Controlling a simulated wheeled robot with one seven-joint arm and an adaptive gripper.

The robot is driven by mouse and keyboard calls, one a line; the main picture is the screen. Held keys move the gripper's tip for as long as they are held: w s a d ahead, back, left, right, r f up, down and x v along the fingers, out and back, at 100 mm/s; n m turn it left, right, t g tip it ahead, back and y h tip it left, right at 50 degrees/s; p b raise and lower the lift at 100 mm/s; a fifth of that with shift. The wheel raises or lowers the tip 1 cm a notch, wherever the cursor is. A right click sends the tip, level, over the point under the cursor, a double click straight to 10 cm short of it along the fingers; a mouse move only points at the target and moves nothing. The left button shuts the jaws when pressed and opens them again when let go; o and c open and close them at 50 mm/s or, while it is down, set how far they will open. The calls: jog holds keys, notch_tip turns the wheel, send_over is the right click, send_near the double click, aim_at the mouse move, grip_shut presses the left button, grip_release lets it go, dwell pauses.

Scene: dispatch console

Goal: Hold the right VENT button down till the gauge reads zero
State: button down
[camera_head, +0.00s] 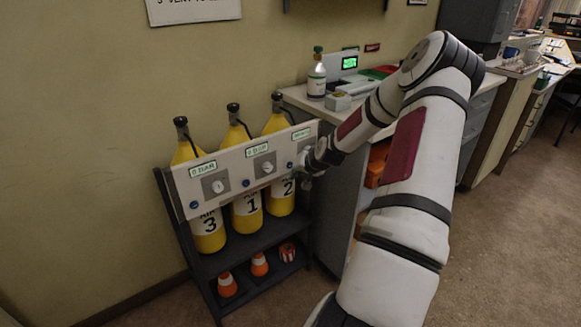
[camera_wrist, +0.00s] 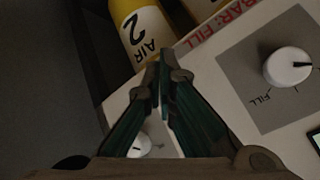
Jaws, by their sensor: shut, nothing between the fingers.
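The pale valve panel (camera_head: 235,172) stands in front of yellow air cylinders. Its left readout (camera_head: 203,168) and middle readout (camera_head: 257,151) both show 0 BAR. The right readout (camera_head: 301,134) is too small to read. Small blue buttons sit on the panel, the rightmost (camera_head: 290,165) just left of my gripper; I cannot read its label. My gripper (camera_head: 306,164) is at the panel's right end and hides part of it. In the wrist view my gripper (camera_wrist: 160,83) is shut and empty, over the panel face; contact with a button cannot be told. A white FILL knob (camera_wrist: 288,66) is to its right.
Cylinder 2 (camera_head: 281,197) is behind the panel, near the fingertips in the wrist view (camera_wrist: 139,34). A counter with a bottle (camera_head: 317,80) is behind my arm. Floor at right is open.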

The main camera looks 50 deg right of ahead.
jog(key=shift+w, duration=0.15)
jog(key=shift+w+d, duration=0.1)
jog(key=shift+w, duration=0.15)
jog(key=shift+w+d, duration=0.1)
jog(key=shift+w, duration=0.3)
dwell(1.9)
jog(key=shift+s, duration=0.1)
jog(key=shift+s+a+p, duration=0.25)
jog(key=shift+s+p, duration=0.3)
jog(key=shift+s, duration=0.15)
jog(key=s+p, duration=0.1)
jog(key=s, duration=0.1)
jog(key=s+a+p, duration=0.1)
jog(key=s+p, duration=0.1)
jog(key=s, duration=0.1)
dwell(0.3)
jog(key=shift+a, duration=0.1)
dwell(0.4)
